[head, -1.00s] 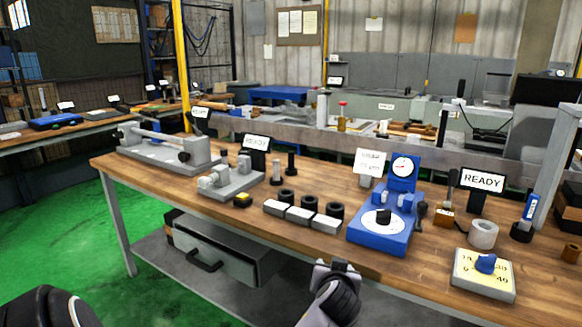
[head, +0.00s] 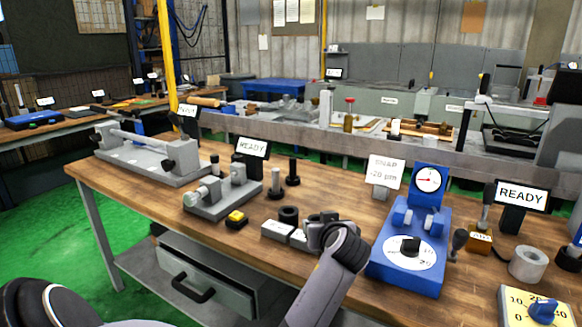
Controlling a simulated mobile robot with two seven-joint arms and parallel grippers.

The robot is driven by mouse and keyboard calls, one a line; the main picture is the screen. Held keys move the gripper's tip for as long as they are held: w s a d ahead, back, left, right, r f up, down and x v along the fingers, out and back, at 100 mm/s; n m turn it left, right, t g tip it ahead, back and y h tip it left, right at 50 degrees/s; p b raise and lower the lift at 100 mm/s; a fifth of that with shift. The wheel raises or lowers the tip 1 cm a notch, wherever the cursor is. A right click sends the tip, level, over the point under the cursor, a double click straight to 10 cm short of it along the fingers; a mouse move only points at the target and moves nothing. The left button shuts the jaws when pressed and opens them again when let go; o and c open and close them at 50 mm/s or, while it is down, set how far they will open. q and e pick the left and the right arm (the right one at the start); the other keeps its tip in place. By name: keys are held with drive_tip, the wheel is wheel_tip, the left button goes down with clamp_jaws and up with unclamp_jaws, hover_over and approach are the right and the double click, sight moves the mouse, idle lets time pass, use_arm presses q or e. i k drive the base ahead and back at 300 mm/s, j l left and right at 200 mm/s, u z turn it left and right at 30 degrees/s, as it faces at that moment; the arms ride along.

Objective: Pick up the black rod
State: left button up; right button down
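A slim black rod (head: 293,172) with a wider foot stands upright on the wooden bench, right of the READY sign. A similar grey-topped pin (head: 274,183) stands just left of it. My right gripper is not in view.
A grey fixture (head: 223,195), a yellow-topped button (head: 236,219), white blocks (head: 277,230) and a black ring (head: 288,215) are near. A blue dial gauge stand (head: 412,235) is right of my gripper. Bare wood lies behind the rod.

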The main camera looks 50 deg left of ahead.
sight(292, 161)
drive_tip(key=i+j, duration=0.15)
drive_tip(key=j, duration=0.2)
drive_tip(key=i+j, duration=0.15)
drive_tip(key=j, duration=0.15)
drive_tip(key=i+j, duration=0.15)
drive_tip(key=j, duration=0.2)
drive_tip(key=i+j, duration=0.15)
drive_tip(key=j, duration=0.15)
drive_tip(key=i+j, duration=0.15)
drive_tip(key=j, duration=0.2)
